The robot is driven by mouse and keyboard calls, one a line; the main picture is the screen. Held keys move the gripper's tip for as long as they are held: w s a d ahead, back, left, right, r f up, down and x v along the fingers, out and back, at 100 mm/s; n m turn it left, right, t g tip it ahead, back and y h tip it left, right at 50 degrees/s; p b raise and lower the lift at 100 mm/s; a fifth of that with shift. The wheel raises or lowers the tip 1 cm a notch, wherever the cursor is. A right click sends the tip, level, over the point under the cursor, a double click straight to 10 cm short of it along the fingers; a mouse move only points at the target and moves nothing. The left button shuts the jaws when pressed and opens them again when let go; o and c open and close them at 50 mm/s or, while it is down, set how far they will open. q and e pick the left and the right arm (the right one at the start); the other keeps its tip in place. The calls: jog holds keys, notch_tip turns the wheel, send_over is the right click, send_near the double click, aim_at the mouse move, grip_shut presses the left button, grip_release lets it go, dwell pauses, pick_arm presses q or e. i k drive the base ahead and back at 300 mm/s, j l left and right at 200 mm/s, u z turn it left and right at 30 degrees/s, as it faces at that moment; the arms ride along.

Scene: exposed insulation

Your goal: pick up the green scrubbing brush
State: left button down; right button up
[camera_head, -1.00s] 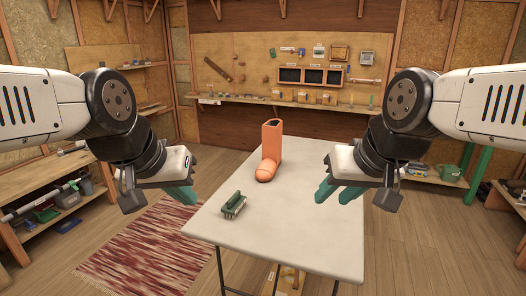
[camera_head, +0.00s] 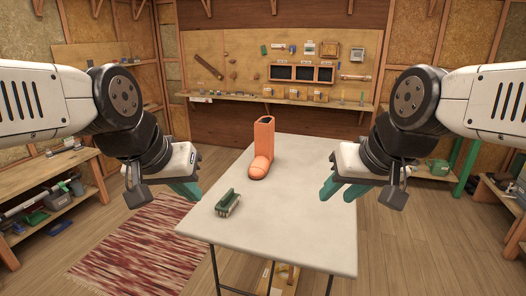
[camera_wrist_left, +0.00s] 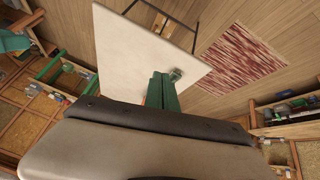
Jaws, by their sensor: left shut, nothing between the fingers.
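The green scrubbing brush (camera_head: 227,203) lies on the pale table (camera_head: 290,215), near its left front corner. It also shows in the left wrist view (camera_wrist_left: 176,73), just past the fingertips and partly hidden by them. My left gripper (camera_head: 188,190) hangs to the left of the brush and above it in the picture, apart from it. Its green fingers (camera_wrist_left: 161,78) are together with nothing between them. My right gripper (camera_head: 338,190) is over the right side of the table, with its fingers spread and empty.
An orange boot-shaped object (camera_head: 262,150) stands on the table behind the brush. A red and white rug (camera_head: 135,240) lies on the floor to the left. Shelves (camera_head: 55,205) with tools line the left wall. The table's front and right areas are clear.

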aim_at(226, 205)
jog(key=i+l+u, duration=0.15)
jog(key=i, duration=0.75)
